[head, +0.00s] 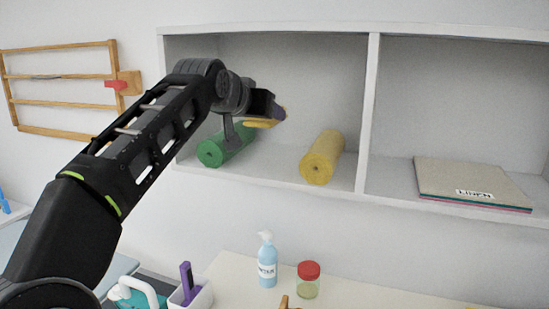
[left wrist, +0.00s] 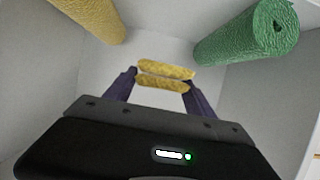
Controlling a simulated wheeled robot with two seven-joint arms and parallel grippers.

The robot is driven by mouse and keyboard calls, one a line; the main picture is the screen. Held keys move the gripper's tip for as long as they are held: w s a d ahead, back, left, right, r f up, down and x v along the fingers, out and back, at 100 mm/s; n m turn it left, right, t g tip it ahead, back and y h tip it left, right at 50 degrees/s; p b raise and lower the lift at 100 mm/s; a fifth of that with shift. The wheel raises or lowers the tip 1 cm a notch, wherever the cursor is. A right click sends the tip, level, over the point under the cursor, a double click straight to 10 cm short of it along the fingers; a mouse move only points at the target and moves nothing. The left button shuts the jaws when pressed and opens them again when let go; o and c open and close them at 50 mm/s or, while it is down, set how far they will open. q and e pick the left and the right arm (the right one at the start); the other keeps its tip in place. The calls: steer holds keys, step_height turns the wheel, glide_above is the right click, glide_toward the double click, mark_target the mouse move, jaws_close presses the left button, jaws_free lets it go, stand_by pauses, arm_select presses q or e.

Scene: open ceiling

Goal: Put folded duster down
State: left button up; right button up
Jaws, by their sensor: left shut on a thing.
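My left gripper (head: 275,112) reaches into the left compartment of the white wall shelf (head: 280,188). In the left wrist view the gripper (left wrist: 163,82) is shut on a folded yellow duster (left wrist: 165,70). The duster shows as two yellow layers between the dark fingers. In the head view only a thin yellow strip of the duster (head: 260,124) shows under the gripper. It appears held above the shelf floor, between a green roll (head: 212,152) and a yellow roll (head: 322,160). My right gripper is in neither view.
In the left wrist view the green roll (left wrist: 250,35) is right and the yellow roll (left wrist: 92,18) left, with bare shelf between. A linen stack (head: 470,183) lies in the right compartment. Below, a blue bottle (head: 267,265) and red-lidded jar (head: 308,280) stand on a table.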

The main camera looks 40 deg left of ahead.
arm_select(q)
steer(key=shift+s, duration=0.1)
steer(key=shift+f, duration=0.3)
glide_above(263, 169)
step_height(263, 169, down, 5)
steer(key=shift+f, duration=0.2)
steer(key=shift+s, duration=0.1)
step_height(263, 169, down, 4)
steer(key=shift+f, duration=0.1)
